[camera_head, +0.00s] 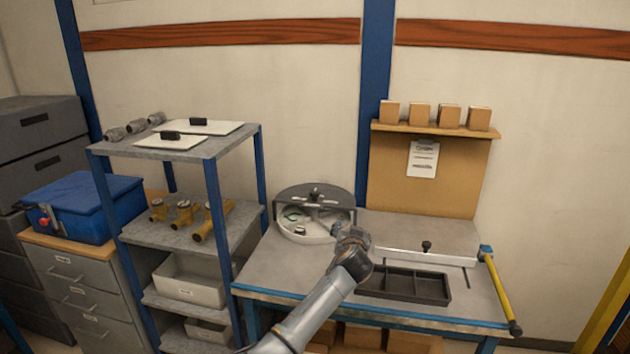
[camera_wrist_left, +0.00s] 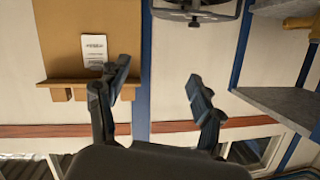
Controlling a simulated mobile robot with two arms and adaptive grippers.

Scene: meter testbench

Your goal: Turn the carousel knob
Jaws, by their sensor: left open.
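The carousel (camera_head: 287,196) is a round grey drum with a light interior, standing at the back left of the bench. A small dark knob (camera_head: 316,192) sits at the top of its bracket. My left arm reaches up from the bottom, and its gripper (camera_head: 346,237) is in front of the carousel's right side, covering part of it. In the left wrist view, which is upside down, the left gripper (camera_wrist_left: 158,72) is open with nothing between its fingers. The carousel (camera_wrist_left: 215,13) is cut off at the top edge there, beyond the fingertips. My right gripper is not in view.
A blue-post shelf (camera_head: 213,200) with meters stands left. Boxes (camera_head: 420,113) sit on a ledge above.

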